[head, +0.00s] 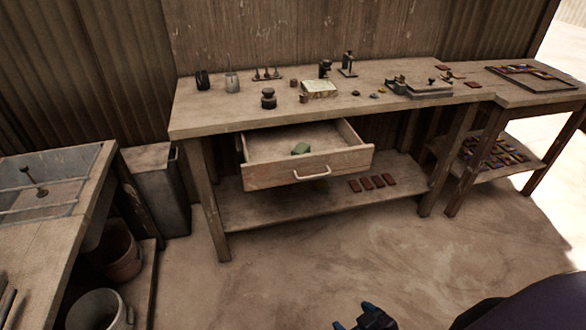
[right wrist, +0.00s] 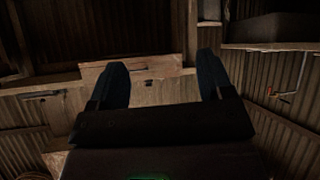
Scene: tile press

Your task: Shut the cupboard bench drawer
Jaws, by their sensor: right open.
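The wooden bench (head: 330,110) stands against the corrugated wall. Its drawer (head: 270,177) is pulled well out under the left part of the top. The drawer front carries a pale bar handle (head: 312,173), and a green object (head: 301,148) lies inside. My right gripper (head: 366,318) is at the bottom of the head view, over the floor and well short of the drawer, touching nothing. In the right wrist view its two dark fingers (right wrist: 162,80) are spread apart with nothing between them. My left gripper is in neither view.
Jars, a box and tools stand on the bench top. Several reddish tiles (head: 372,183) lie on the lower shelf (head: 270,205). A sink table (head: 50,210) with buckets (head: 95,310) beneath stands at the left. The floor (head: 270,270) before the drawer is clear.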

